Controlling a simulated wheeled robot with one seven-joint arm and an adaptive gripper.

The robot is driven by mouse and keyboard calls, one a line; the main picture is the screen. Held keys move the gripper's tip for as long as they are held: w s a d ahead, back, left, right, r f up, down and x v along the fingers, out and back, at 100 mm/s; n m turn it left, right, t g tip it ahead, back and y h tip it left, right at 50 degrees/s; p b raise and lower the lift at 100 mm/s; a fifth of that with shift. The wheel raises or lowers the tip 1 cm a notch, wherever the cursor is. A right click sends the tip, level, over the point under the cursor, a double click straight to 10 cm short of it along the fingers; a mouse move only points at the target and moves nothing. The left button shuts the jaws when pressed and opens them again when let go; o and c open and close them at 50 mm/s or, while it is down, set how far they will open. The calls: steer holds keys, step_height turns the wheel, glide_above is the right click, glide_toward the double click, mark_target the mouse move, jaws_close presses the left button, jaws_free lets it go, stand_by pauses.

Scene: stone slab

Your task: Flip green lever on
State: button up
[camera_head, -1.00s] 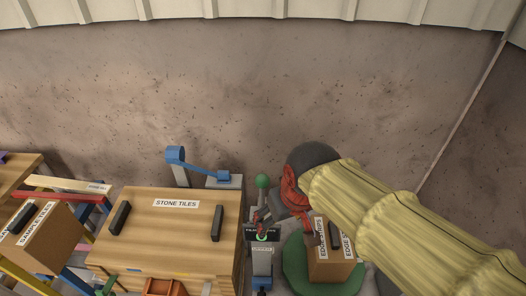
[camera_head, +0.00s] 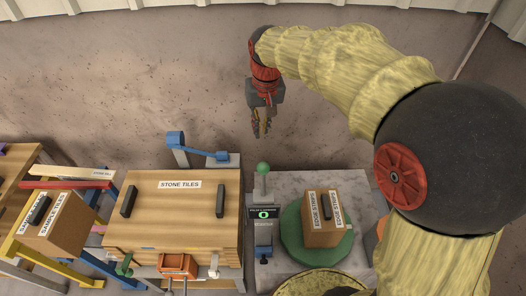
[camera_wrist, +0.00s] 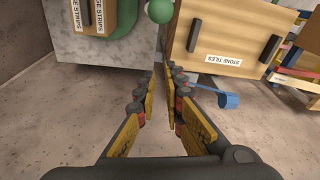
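The green lever, a green ball knob (camera_head: 263,168) on a grey stem, stands upright beside the stone slab's left edge. A dark panel (camera_head: 263,212) with a small lit green symbol sits just below it; its text is too small to read. My gripper (camera_head: 261,134) hangs above and behind the knob, pointing down, clear of it. In the wrist view the knob (camera_wrist: 160,11) shows at the top edge, beyond the fingertips (camera_wrist: 162,71). The fingers are apart with an empty gap between them.
A wooden crate marked STONE TILES (camera_head: 180,215) stands left of the lever, with a blue lever (camera_head: 203,151) behind it. An EDGE STRIPS box (camera_head: 322,222) sits on a green disc (camera_head: 294,238) to the right. Room behind the slab is open.

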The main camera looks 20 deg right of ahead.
jaws_close()
step_height(320, 180, down, 9)
steer(key=s+p, duration=0.1)
steer(key=s, duration=0.1)
steer(key=shift+a+p, duration=0.3)
steer(key=shift+s, duration=0.2)
steer(key=shift+w, duration=0.1)
